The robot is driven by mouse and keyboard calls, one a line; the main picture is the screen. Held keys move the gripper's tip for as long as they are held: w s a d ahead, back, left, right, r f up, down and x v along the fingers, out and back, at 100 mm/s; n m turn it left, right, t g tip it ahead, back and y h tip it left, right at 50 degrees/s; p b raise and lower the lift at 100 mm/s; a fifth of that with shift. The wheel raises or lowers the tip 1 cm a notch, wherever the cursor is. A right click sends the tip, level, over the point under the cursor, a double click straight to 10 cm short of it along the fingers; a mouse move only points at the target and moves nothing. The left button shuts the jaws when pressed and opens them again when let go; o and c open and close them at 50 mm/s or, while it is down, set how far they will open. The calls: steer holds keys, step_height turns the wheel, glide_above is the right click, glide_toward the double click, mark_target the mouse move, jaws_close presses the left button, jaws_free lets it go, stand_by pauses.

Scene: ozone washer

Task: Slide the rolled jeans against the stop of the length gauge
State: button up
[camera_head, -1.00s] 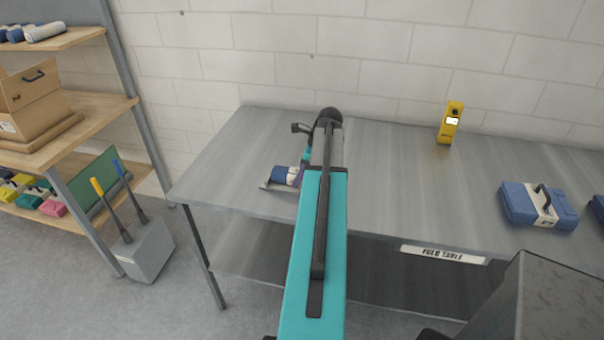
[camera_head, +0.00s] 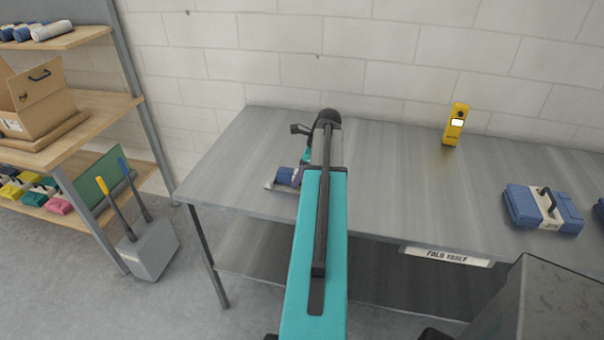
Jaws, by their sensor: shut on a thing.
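The rolled jeans (camera_head: 287,176) are a small dark blue roll at the left part of the grey fold table, left of my teal arm. A pale, flat metal edge (camera_head: 269,186), apparently part of the length gauge, shows at the roll's left and front side. The stop cannot be made out, so I cannot tell whether the roll touches it. My gripper (camera_head: 301,178) is at the right end of the roll and shut on it. My arm hides most of the gripper and the roll's right end.
The fold table (camera_head: 400,190) is clear between my arm and a yellow device (camera_head: 455,125) at the back. Folded blue jeans (camera_head: 541,208) lie at the right. A shelf rack (camera_head: 100,100) and a grey bin (camera_head: 148,247) stand left of the table.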

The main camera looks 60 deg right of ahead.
steer(key=shift+w+a+r, duration=0.1)
steer(key=shift+w+a, duration=0.1)
steer(key=shift+w, duration=0.4)
steer(key=o, duration=1.4)
steer(key=shift+w, duration=0.15)
steer(key=shift+s, duration=0.2)
steer(key=shift+s+d+r, duration=0.15)
steer(key=shift+s+r, duration=0.1)
steer(key=shift+r, duration=0.1)
steer(key=b+v, duration=0.3)
steer(key=v, duration=0.9)
steer(key=shift+s+r, duration=0.15)
steer(key=shift+r, duration=0.25)
steer(key=shift+d, duration=0.1)
